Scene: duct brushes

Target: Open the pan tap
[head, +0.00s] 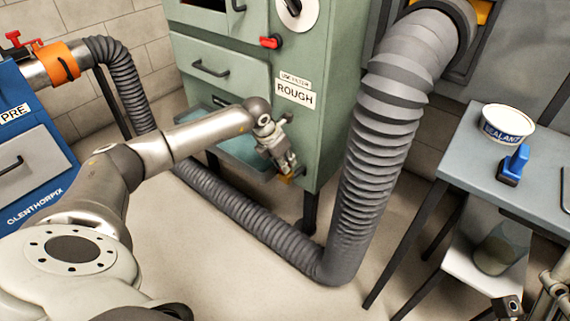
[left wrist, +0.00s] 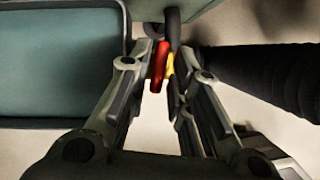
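The pan tap shows in the left wrist view as a red lever (left wrist: 159,66) beside a yellow body (left wrist: 170,68), under a dark pipe. In the head view only a small yellow part (head: 287,178) shows below my left gripper (head: 284,165), low at the front of the green ROUGH cabinet (head: 300,60). In the left wrist view the fingers of my left gripper (left wrist: 164,60) stand apart, with the red lever between their tips. I see no clear contact. The teal pan (head: 235,150) is left of the tap. My right gripper (head: 530,300) is only partly seen, bottom right.
A grey ribbed duct (head: 365,150) runs close right of the tap and along the floor. Another red lever (head: 270,41) is higher on the cabinet. A blue PRE unit (head: 25,150) stands left. A grey table (head: 540,185) with a tub (head: 507,125) and a blue-handled brush (head: 513,163) stands right.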

